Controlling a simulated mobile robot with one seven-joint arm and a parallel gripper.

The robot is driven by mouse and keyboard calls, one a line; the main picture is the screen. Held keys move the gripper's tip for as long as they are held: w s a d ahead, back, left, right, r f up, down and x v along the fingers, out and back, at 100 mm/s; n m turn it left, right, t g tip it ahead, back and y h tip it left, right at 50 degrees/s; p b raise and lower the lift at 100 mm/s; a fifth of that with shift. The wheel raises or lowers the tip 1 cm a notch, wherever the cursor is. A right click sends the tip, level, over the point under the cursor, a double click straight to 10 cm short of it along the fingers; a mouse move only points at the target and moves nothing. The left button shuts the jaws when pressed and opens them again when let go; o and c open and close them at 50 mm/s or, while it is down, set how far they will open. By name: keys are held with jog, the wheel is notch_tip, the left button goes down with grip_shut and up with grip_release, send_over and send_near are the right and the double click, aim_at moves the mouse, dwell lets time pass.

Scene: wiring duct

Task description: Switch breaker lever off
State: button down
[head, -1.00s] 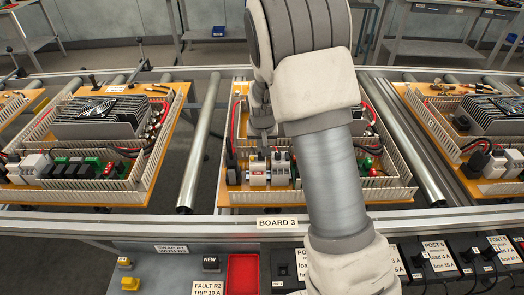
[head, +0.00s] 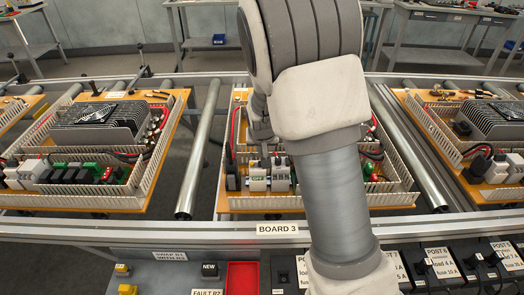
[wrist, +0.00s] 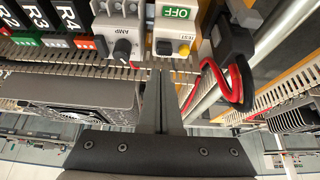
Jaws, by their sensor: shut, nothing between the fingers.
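In the wrist view the breaker (wrist: 180,30) is a white module with a green OFF label and a yellow TEST button at its lower right. In the head view the breaker (head: 280,176) sits on the middle board, and my gripper (head: 265,150) is just above and behind the modules, partly hidden by my arm.
Slotted duct walls (head: 310,202) border the middle board. Red and black cables (wrist: 235,85) run right of the breaker, and relays (wrist: 65,20) stand to the left. A finned unit (wrist: 75,100) lies near the gripper's left. A metal roller (head: 200,150) separates the boards.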

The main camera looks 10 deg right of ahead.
jog(key=shift+r, duration=0.1)
jog(key=p+v, duration=0.3)
jog(key=v, duration=1.4)
jog(key=shift+r, duration=0.2)
jog(key=shift+s, duration=0.1)
